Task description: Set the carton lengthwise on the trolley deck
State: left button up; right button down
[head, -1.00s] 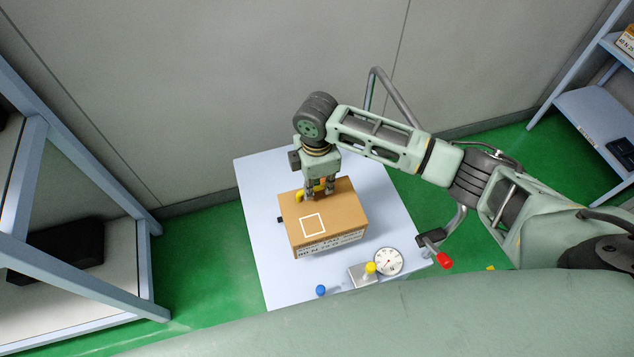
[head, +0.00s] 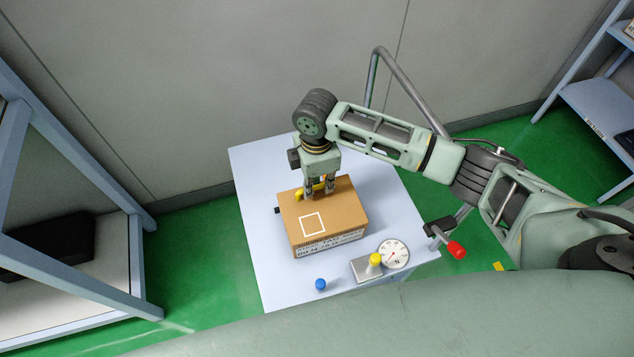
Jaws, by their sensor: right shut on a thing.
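The brown carton (head: 338,213) has a white square outline on its top and a printed label on its front side. The carton is level, over the middle of the pale trolley deck (head: 260,180). I cannot tell whether its underside touches the deck. My left gripper is not in view.
At the deck's front stand a round dial gauge (head: 394,254), a yellow knob (head: 375,260) on a metal block and a blue knob (head: 321,285). A grey rail (head: 405,80) and a red-tipped lever (head: 456,250) are at the right. Shelving (head: 75,250) stands left, a wall behind.

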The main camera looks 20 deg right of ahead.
jog(key=shift+f, duration=0.7)
dwell(0.3)
jog(key=shift+s+f+b, duration=0.1)
jog(key=shift+f+b, duration=0.1)
jog(key=shift+b, duration=0.1)
jog(key=shift+s+f, duration=0.2)
jog(key=c, duration=1.8)
grip_release()
jog(key=shift+w, duration=0.2)
jog(key=shift+o, duration=0.3)
jog(key=shift+r, duration=0.1)
